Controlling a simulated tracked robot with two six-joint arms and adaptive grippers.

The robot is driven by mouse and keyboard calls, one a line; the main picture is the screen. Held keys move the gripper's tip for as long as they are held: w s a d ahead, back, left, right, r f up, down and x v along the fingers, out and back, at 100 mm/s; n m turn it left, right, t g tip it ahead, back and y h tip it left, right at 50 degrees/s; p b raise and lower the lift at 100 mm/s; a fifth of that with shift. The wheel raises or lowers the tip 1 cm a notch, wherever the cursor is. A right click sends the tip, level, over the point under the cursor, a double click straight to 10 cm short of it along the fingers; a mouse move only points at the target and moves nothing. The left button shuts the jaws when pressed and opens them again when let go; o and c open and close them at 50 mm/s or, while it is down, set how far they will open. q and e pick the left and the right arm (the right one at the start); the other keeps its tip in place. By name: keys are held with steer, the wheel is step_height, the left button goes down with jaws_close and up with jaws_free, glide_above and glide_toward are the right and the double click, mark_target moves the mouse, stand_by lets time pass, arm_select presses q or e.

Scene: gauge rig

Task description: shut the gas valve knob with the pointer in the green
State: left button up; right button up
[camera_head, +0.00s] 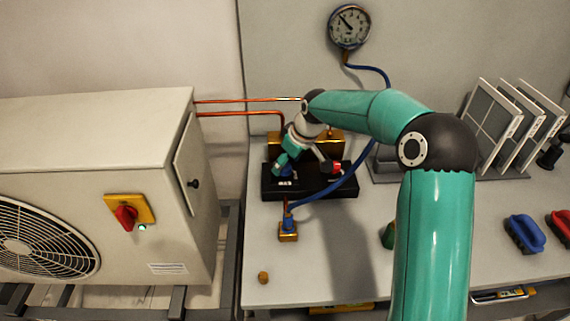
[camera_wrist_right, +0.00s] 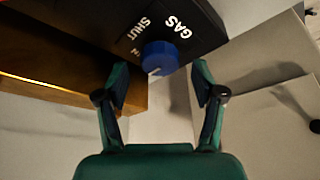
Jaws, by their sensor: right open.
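The blue gas valve knob (camera_wrist_right: 159,57) is on a black block (camera_wrist_right: 100,22) marked GAS and SHUT in the right wrist view. My right gripper (camera_wrist_right: 161,77) is open, one finger on each side just short of the knob, and holds nothing. In the head view the gripper (camera_head: 286,161) is over the left part of the black manifold (camera_head: 312,188), largely covering the gas knob. The round pressure gauge (camera_head: 349,27) hangs on the back wall. Its dark pointer leans to the upper left; I cannot make out a green band. My left gripper is not in view.
A red knob (camera_head: 334,168) is on the manifold's right. A blue hose (camera_head: 334,190) runs to a brass fitting (camera_head: 288,232) in front. The outdoor unit (camera_head: 80,140) stands at left with a red switch (camera_head: 126,216).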

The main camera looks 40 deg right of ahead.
steer(key=shift+x, duration=0.85)
steer(key=shift+c, duration=0.2)
steer(key=c, duration=1.1)
steer(key=m+b, duration=0.1)
steer(key=m+h+b, duration=0.1)
steer(key=m+b, duration=0.1)
steer(key=shift+a+f+m, duration=0.15)
steer(key=shift+m, duration=0.15)
steer(key=shift+m+h+b, duration=0.5)
steer(key=shift+m, duration=0.5)
steer(key=o, duration=1.1)
